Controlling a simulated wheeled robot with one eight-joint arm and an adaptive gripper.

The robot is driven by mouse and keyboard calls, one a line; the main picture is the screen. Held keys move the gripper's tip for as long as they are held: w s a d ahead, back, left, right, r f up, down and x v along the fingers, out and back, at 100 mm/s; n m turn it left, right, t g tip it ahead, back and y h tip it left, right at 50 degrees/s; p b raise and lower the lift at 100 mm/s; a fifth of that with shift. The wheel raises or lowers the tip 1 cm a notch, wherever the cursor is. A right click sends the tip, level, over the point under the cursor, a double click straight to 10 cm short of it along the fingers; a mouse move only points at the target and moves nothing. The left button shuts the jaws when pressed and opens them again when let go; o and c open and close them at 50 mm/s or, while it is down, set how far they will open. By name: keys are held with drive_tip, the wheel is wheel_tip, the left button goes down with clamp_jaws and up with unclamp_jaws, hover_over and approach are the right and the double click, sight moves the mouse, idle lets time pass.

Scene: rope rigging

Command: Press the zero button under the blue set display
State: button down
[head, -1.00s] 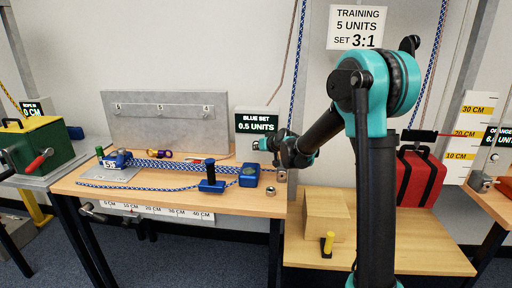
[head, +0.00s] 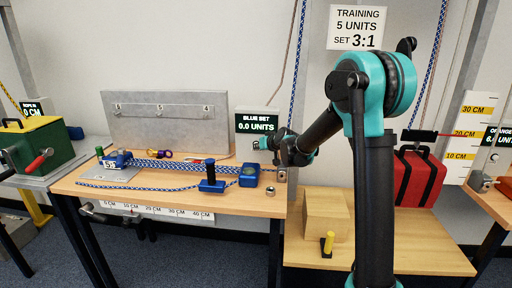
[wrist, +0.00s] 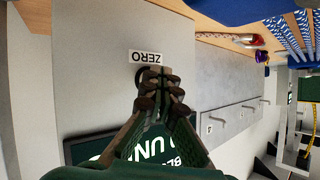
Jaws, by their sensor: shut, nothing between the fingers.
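The blue set display (head: 257,124) is a dark screen on a pale box at the back of the wooden bench, and it reads 0.0 UNITS. It also shows in the wrist view (wrist: 98,146), turned and partly covered by my gripper. A white ZERO label (wrist: 149,57) is on the box's pale face. My gripper (wrist: 160,75) is shut and empty, its fingertips over the spot beside that label. The fingers hide most of the zero button, so I cannot tell whether they touch it. In the head view my gripper (head: 258,144) is at the box's front, just below the screen.
A blue block (head: 249,176), a blue post (head: 210,177) and blue rope lie on the bench near the box. A grey hook panel (head: 160,122) stands to its left. A wooden block (head: 324,214) is on the lower bench to the right.

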drive_tip(key=shift+s, duration=0.1)
idle(0.3)
drive_tip(key=shift+s, duration=0.85)
drive_tip(key=shift+s+a, duration=0.15)
drive_tip(key=shift+s, duration=2.35)
